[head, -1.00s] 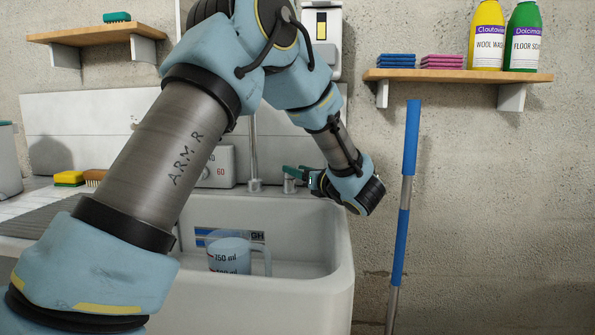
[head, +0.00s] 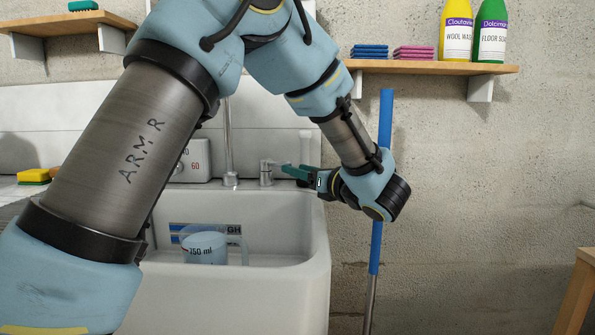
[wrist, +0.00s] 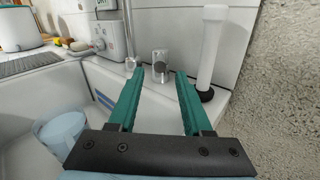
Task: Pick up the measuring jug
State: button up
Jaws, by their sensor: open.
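The measuring jug (head: 205,246) is pale blue and see-through, with a "750 ml" mark and a handle on its right side. It stands in the white sink (head: 285,295), its lower part hidden by the sink's front wall. In the wrist view the jug (wrist: 62,133) shows at the lower left, outside the jaws. My gripper (head: 290,172) has green fingers and is above the sink's right rim, up and to the right of the jug. In the wrist view my gripper (wrist: 154,78) is open, with nothing held between its fingers.
A tap (head: 267,172) stands behind the sink, and a white plunger-like handle (wrist: 209,50) stands at its back right corner. A blue-handled pole (head: 383,130) leans by the wall at right. A shelf (head: 430,67) holds cloths and bottles. Sponges (head: 35,176) lie at left.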

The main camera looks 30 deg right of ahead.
aim_at(203, 242)
jog(key=k+l, duration=0.15)
jog(key=k, duration=0.35)
jog(key=k+l, duration=0.15)
jog(key=k, duration=0.35)
jog(key=k+l, duration=0.15)
jog(key=k, duration=0.35)
